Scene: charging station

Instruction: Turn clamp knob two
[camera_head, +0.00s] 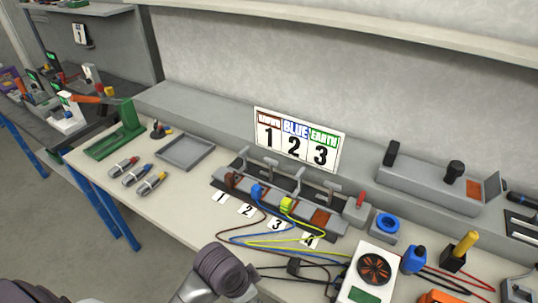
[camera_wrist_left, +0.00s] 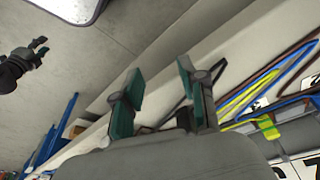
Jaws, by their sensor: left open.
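The clamp block (camera_head: 262,192) lies mid-table in the head view, with a row of grey levers along it. The second lever (camera_head: 271,166) stands above the blue plug (camera_head: 257,191), and number card 2 (camera_head: 246,210) lies in front. In the left wrist view, my left gripper (camera_wrist_left: 157,92) is open and empty, its two teal-padded fingers apart, with the table behind. Its fingers do not show in the head view. A dark gripper (camera_wrist_left: 38,48), probably my right one, is small at the upper left of the wrist view; its finger state is unclear.
A sign reading 1, 2, 3 (camera_head: 297,141) stands behind the block. Brown, blue and yellow cables (camera_head: 265,240) loop in front of it. A fan device (camera_head: 374,270) is at the front right.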

